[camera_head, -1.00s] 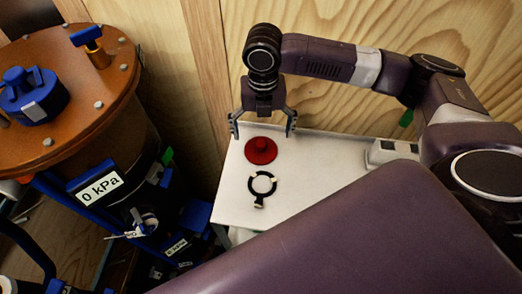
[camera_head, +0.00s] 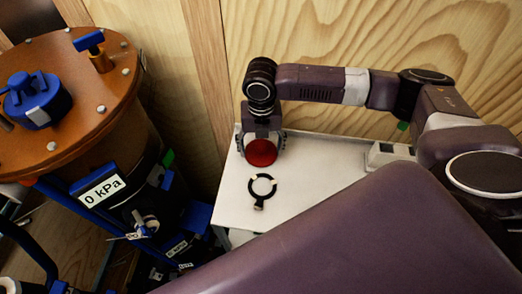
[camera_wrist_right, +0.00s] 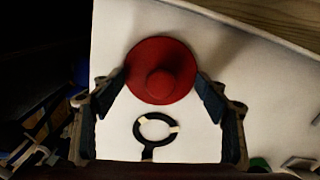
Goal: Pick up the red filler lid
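The red filler lid (camera_head: 262,155) lies on the white table top (camera_head: 225,205), round with a central knob. In the right wrist view the lid (camera_wrist_right: 160,52) shows whole, knob facing the camera. My right gripper (camera_head: 262,146) is lowered over the lid from behind and hides its back part. In the right wrist view the right gripper (camera_wrist_right: 162,80) is open, with one fingertip at each side of the lid's rim. I cannot tell whether the fingertips touch it. My left gripper is not in view.
A black open ring with a short handle (camera_head: 251,190) lies just in front of the lid. A small light box (camera_head: 385,153) stands at the table's right. A brown-topped tank (camera_head: 75,105) with blue fittings stands left. A wooden wall (camera_head: 330,30) is close behind.

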